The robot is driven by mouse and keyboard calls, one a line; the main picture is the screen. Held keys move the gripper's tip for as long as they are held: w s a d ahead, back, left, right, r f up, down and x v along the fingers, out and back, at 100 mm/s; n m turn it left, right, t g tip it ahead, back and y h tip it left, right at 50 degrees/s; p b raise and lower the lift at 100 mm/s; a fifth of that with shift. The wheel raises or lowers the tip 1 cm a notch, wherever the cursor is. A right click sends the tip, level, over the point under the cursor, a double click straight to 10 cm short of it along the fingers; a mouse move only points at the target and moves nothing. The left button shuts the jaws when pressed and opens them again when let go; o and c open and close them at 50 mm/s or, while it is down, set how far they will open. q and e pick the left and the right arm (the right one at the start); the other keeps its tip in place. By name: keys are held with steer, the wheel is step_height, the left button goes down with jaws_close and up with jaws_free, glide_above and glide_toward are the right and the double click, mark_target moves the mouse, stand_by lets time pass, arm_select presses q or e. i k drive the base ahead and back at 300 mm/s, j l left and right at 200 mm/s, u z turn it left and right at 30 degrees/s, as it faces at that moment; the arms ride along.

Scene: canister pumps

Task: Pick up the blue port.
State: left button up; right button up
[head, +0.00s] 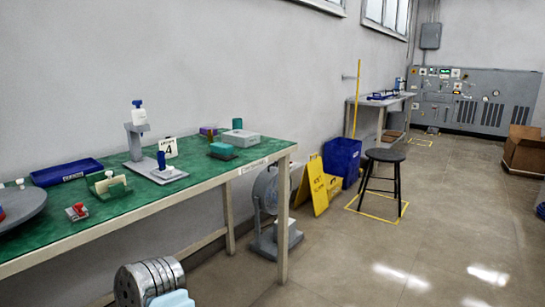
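A small dark-blue upright cylinder (161,160) stands at the grey base of a stand (135,143) on the green-topped table (110,212). It may be the blue port, but I cannot tell for sure. A white bottle with a blue cap (138,105) sits on top of the same stand. Part of my own arm shows low in the picture, in front of the table. Neither of my grippers is visible.
A blue tray (66,173), a clamp-like green and white piece (108,184), a grey disc (14,207), a small red and grey part (77,212), a card marked A (168,147) and a grey box (241,138) are on the table. Open floor lies to the right.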

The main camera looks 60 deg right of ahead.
mark_target(161, 161)
steer(key=i+z, duration=0.1)
steer(key=z, duration=1.45)
steer(key=l, duration=0.1)
steer(key=i+u, duration=0.05)
